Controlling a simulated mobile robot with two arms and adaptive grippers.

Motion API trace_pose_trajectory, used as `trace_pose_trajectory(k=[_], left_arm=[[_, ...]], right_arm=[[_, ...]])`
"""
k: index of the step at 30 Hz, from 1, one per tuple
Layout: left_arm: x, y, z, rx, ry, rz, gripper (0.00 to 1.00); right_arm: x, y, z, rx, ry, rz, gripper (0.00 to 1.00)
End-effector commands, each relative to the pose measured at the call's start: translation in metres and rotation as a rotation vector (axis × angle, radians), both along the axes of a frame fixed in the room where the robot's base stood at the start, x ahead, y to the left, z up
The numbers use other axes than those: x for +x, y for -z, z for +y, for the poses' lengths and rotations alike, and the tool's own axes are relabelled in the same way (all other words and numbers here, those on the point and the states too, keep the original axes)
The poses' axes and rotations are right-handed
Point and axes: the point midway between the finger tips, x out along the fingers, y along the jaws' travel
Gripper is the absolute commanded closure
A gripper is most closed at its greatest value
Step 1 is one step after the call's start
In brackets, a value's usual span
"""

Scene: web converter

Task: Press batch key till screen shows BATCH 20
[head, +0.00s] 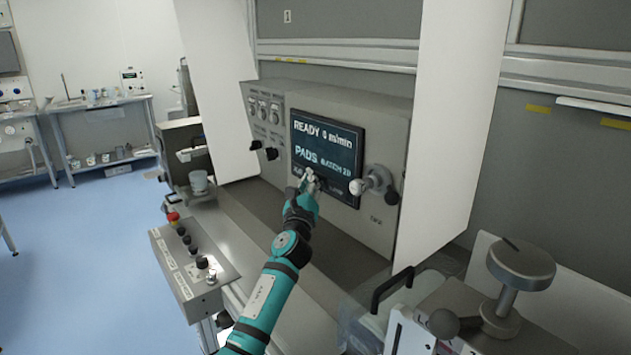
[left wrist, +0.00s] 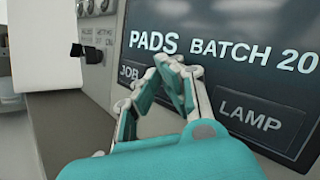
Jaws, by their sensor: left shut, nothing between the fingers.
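The dark screen (head: 325,150) is set in the grey machine panel and reads "READY 0 m/min", "PADS" and "BATCH 20" in the head view. In the left wrist view the screen (left wrist: 225,28) reads "PADS BATCH 20", with a "JOB" key (left wrist: 128,73) at left and a "LAMP" key (left wrist: 250,115) at right. My left gripper (head: 309,180) is shut and empty, its fingertips (left wrist: 172,65) in front of the screen's lower key row, between JOB and LAMP. The fingers hide the key there. I cannot tell whether they touch it. My right gripper is not in view.
A knob (head: 375,183) sticks out right of the screen, and small switches (head: 264,150) sit to its left. White guard panels (head: 455,120) flank the machine. A button box (head: 190,265) stands at lower left. A metal post with a round cap (head: 520,265) stands at lower right.

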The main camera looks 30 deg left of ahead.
Motion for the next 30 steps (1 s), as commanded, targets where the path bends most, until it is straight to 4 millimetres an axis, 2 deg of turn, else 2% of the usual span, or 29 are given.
trace_pose_trajectory(k=[13, 23, 30], left_arm=[[-0.017, 0.000, 0.007, 0.001, 0.000, 0.001, 1.00], [-0.019, 0.000, 0.008, 0.000, 0.000, 0.000, 1.00], [-0.037, -0.002, 0.016, 0.001, -0.001, 0.002, 1.00]], right_arm=[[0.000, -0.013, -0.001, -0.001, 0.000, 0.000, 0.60], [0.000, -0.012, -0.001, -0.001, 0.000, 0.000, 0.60], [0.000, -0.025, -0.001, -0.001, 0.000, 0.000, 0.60]])
